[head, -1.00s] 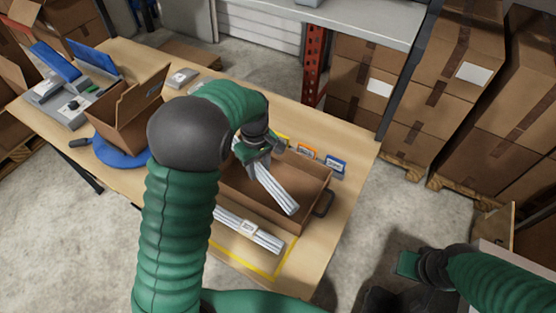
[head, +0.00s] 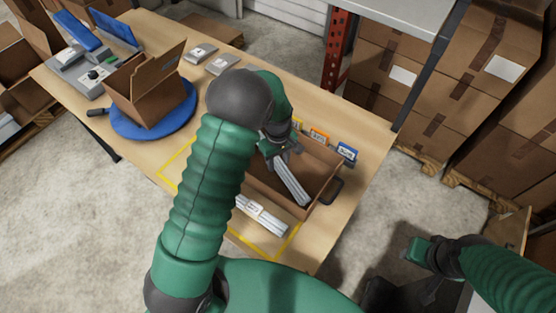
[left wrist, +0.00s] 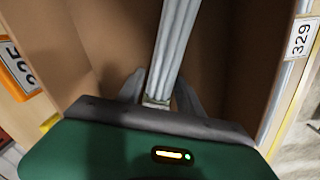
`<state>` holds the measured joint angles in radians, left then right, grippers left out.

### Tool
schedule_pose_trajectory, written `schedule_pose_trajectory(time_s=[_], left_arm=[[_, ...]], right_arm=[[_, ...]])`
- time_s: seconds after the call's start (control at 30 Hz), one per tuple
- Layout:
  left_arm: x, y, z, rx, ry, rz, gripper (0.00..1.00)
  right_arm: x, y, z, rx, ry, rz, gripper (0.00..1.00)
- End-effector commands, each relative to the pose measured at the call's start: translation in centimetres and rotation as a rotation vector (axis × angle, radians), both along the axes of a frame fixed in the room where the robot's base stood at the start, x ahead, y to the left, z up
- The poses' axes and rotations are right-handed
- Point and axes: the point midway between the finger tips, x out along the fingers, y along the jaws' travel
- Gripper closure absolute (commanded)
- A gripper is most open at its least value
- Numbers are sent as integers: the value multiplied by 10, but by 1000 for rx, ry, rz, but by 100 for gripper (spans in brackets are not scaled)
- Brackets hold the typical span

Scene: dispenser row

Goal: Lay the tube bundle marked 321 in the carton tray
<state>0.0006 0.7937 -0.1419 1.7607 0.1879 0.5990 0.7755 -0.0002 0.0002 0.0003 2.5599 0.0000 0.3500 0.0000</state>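The carton tray (head: 322,186) is an open brown box near the table's right end. My left gripper (head: 280,154) is inside it, its fingers on both sides of a grey-white tube bundle (head: 292,182). In the left wrist view the bundle (left wrist: 173,50) runs away from between the fingers (left wrist: 160,92), which look closed on it. Its mark is hidden, and I cannot tell whether it touches the tray floor. A second tube bundle (head: 262,216) lies on the table in front of the tray; a label reading 329 (left wrist: 300,38) shows beyond the tray wall. My right gripper (head: 417,251) is off the table at right.
An orange card (head: 319,138) and a blue card (head: 346,152) stand behind the tray. A brown carton (head: 146,86) sits on a blue turntable (head: 178,122) at left. A grey device (head: 85,76) is at the far left. Stacked boxes and a red rack post are behind the table.

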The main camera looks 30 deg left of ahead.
Motion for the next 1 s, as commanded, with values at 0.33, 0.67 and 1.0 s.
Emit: schedule_pose_trajectory(time_s=[0.33, 0.67, 1.0], left_arm=[[0, 2, 0, -3, 1, 1, 43], [1, 2, 53, -3, -7, -1, 43], [0, 2, 117, -2, -2, -4, 43]], right_arm=[[0, 0, 0, 0, 0, -1, 64], [0, 0, -4, 0, 0, 0, 64], [0, 0, -6, 0, 0, -1, 64]])
